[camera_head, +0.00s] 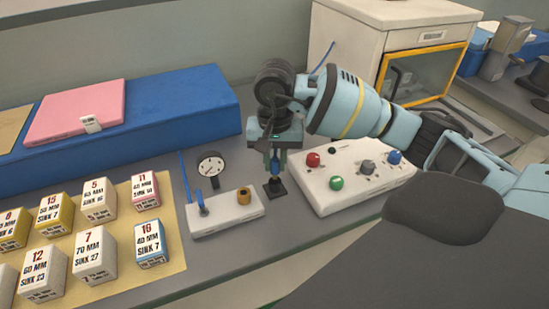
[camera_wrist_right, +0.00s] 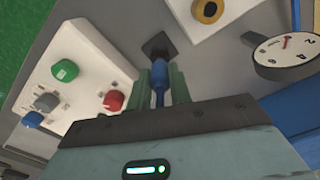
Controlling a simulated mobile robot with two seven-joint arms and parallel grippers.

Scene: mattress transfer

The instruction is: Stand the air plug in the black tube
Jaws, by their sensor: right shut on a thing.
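My right gripper (camera_head: 275,152) points down over the grey bench, its fingers shut on the blue air plug (camera_head: 276,167). The plug also shows between the fingers in the right wrist view (camera_wrist_right: 159,88). The black tube (camera_head: 275,188) stands on a square black base directly below the plug, and this black piece also shows in the wrist view (camera_wrist_right: 157,46). The plug looks upright and its lower end meets the black piece in the picture. I cannot tell whether it is inside the tube. My left gripper is not in view.
Left of the tube is a white block (camera_head: 228,213) with a yellow ring and a dial gauge (camera_head: 211,166). Right is a white control box (camera_head: 335,195) with coloured knobs. Several labelled boxes stand on a tan mat (camera_head: 183,262). A blue block (camera_head: 180,110) lies behind.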

